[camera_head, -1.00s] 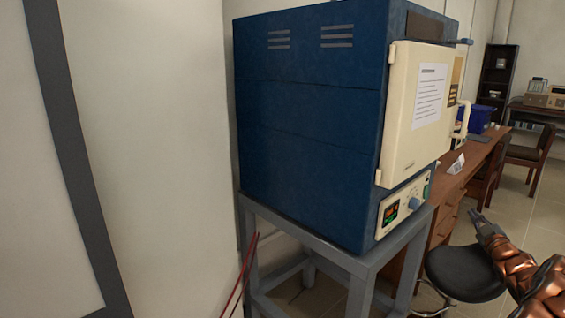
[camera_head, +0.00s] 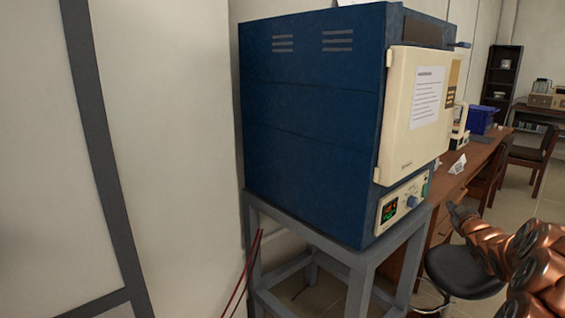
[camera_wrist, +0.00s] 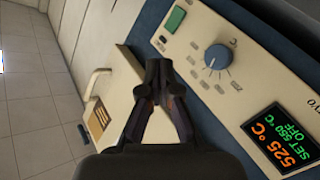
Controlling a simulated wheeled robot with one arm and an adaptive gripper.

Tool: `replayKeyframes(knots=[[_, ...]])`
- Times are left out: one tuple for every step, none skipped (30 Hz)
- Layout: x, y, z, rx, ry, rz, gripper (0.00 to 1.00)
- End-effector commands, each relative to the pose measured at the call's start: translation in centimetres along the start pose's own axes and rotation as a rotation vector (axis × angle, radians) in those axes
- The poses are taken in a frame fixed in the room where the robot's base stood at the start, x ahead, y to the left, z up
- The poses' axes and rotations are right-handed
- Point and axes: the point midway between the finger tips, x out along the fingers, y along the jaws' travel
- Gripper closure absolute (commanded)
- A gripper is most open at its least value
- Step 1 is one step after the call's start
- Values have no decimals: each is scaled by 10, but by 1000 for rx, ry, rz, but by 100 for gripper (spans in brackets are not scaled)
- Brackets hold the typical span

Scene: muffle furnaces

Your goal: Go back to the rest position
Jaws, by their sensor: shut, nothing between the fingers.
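My gripper (camera_head: 457,212) is at the right in the head view, in front of the furnace's lower front and above the stool. In the wrist view my gripper (camera_wrist: 158,68) is shut and empty, its fingertips together. The blue muffle furnace (camera_head: 310,125) stands on a grey metal stand. Its cream door (camera_head: 413,140) is on the front; whether it is fully closed I cannot tell. The control panel (camera_wrist: 240,75) shows a blue knob (camera_wrist: 217,57), a green switch (camera_wrist: 174,20) and a display (camera_wrist: 282,138) reading 525 °C, SET 550 °C, OFF.
A black stool (camera_head: 465,270) stands below my arm. A wooden desk (camera_head: 452,185) with a blue bin (camera_head: 482,119) runs behind the furnace's right side. The grey stand (camera_head: 362,275) and red cables (camera_head: 246,268) are at lower middle. A chair (camera_head: 535,155) is farther right.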

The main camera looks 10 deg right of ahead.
Motion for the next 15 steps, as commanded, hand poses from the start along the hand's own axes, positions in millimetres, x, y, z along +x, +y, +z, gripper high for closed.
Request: replayKeyframes(knots=[[-3, -9, -18, 14, -24, -19, 100], [-5, -16, -24, 24, -49, -31, 100], [-9, -23, -33, 39, -77, -44, 100], [-12, -30, -38, 50, -104, -57, 100], [-16, -38, -43, 63, -127, -70, 100], [-22, -48, -48, 77, -162, -88, 100], [-27, -55, -55, 86, -185, -100, 100], [-32, -61, -60, 95, -209, -112, 100], [-40, -71, -65, 107, -245, -130, 100], [-46, -79, -70, 115, -267, -143, 100], [-54, -86, -74, 124, -295, -156, 100], [-64, -97, -79, 135, -329, -175, 100], [-72, -105, -81, 143, -359, -190, 100], [-80, -111, -85, 150, -383, -203, 100], [-92, -121, -90, 159, -417, -220, 100]])
